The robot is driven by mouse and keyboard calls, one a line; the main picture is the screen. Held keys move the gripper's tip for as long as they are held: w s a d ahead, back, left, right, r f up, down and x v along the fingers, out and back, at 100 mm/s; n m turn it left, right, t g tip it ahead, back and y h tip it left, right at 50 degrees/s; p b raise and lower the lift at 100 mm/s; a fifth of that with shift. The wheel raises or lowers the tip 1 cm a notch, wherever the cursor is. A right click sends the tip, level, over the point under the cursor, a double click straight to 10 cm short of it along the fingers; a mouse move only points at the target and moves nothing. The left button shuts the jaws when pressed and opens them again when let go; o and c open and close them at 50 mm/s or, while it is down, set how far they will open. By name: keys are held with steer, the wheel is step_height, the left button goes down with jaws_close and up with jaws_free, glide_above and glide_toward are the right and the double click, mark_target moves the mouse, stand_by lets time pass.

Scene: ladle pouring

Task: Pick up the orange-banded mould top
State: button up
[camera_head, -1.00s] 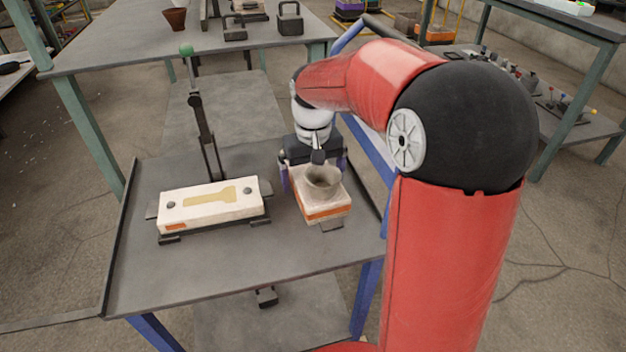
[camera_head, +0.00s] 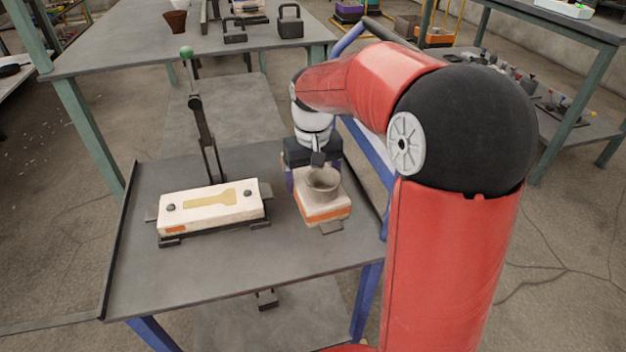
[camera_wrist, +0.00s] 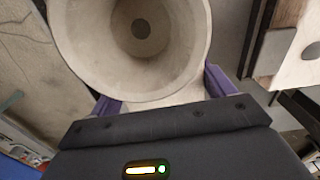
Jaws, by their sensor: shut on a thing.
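The orange-banded mould top (camera_head: 322,207) is a pale block with an orange stripe and a round grey-beige pouring cup (camera_head: 323,183) on it. It sits at the right of the near table, and I cannot tell whether it touches the surface. My gripper (camera_wrist: 163,92) is shut on it from the far side, its purple fingers at either side of the block. In the wrist view the cup's wide mouth (camera_wrist: 143,28) fills the top middle. The mould bottom (camera_head: 211,207), a white block with a tan key-shaped hollow and two dark pins, lies to the left.
A dark lever with a green knob (camera_head: 187,51) stands upright behind the mould bottom. The near table (camera_head: 240,265) is clear in front. A far table holds a brown pot (camera_head: 176,21) and a dark weight (camera_head: 290,20).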

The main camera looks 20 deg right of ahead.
steer(key=shift+r, duration=0.2)
step_height(320, 180, up, 20)
steer(key=p, duration=0.1)
steer(key=shift+f, duration=0.15)
stand_by(0.4)
